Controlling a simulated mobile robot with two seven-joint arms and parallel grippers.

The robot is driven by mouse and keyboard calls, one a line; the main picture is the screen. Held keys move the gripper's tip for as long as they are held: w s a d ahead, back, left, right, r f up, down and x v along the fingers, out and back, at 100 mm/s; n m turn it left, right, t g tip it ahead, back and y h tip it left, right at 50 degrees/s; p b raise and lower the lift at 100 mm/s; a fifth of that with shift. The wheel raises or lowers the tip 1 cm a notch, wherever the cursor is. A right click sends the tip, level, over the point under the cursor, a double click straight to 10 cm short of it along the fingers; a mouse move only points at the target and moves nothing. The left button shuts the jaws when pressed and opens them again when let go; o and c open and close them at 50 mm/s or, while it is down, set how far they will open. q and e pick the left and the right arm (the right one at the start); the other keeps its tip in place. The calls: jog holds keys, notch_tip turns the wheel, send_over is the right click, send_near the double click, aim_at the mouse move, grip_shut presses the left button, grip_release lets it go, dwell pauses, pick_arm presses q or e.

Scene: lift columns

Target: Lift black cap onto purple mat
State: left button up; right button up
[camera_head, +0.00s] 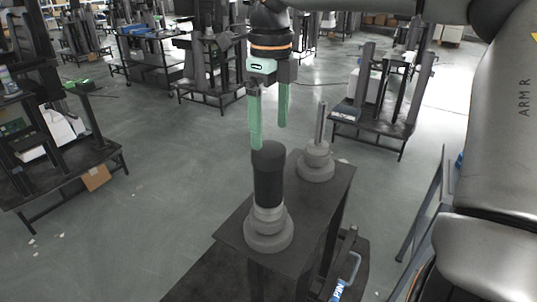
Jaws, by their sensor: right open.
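The black cap (268,175) is an upright dark cylinder on a stepped grey base (268,232) at the near end of a dark narrow table (312,208). My right gripper (270,137) has green fingers and points down. It is open and empty, with its fingertips just above the cap's top in the picture; the exact gap is hard to tell. A second stepped grey base (316,166) with a bare thin upright rod (321,124) stands at the table's far end. I see no purple mat. My left gripper is out of view.
My right arm fills the right side. A cart with a blue-labelled handle (338,290) is beside the table's lower right. Workbenches (75,170) stand at the left, and others (375,125) stand behind. Grey floor to the table's left is mostly clear.

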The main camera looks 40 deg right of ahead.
aim_at(269, 148)
jog(key=shift+w+f, duration=0.15)
jog(key=shift+f, duration=1.2)
jog(key=shift+w+f, duration=0.1)
jog(key=shift+f, duration=1.25)
jog(key=c, duration=1.3)
jog(key=shift+r, duration=0.1)
jog(key=shift+r, duration=0.75)
jog(key=s+r, duration=0.7)
jog(key=s, duration=0.2)
jog(key=s+a+r+b, duration=0.1)
jog(key=s+r, duration=0.3)
jog(key=s, duration=0.1)
jog(key=shift+r, duration=0.3)
